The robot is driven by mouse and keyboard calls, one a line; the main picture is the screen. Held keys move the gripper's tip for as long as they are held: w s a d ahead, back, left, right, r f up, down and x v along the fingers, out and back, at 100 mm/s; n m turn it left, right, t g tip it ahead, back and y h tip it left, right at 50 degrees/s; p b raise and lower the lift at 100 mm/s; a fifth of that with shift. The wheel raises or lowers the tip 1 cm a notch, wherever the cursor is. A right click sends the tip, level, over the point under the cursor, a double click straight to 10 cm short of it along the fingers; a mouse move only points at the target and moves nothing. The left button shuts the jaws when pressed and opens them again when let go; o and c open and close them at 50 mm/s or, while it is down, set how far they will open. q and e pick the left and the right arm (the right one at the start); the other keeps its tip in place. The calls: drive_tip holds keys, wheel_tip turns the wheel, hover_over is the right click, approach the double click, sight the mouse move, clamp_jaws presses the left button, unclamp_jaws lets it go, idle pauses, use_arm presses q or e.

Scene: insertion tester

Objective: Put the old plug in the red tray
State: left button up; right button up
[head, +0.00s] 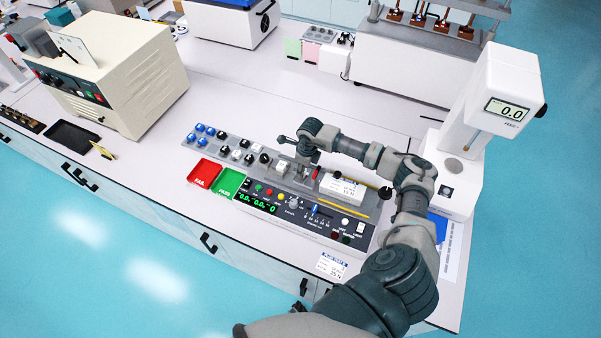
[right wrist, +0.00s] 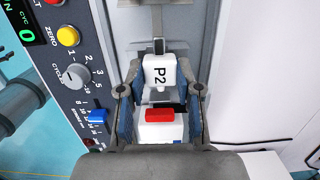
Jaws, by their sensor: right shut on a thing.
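My right gripper (head: 304,166) is over the test panel (head: 285,208), at its back edge. In the right wrist view the gripper (right wrist: 161,88) has its fingers closed around a white plug marked P2 (right wrist: 160,72). The plug lies between the fingertips, and a grey metal part of the tester shows right beyond it. I cannot tell whether plug and tester touch. The red tray (head: 203,173), marked FAIL, lies left of the panel and looks empty. My left gripper is not in view.
A green tray (head: 230,183) marked PASS sits between the red tray and the panel. Behind them a grey rack (head: 233,145) holds several blue, black and white plugs. A white box (head: 342,188) is right of the gripper. A beige machine (head: 110,75) stands at left.

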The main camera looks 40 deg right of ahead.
drive_tip(key=shift+r+p, duration=1.35)
drive_tip(key=shift+r, duration=1.25)
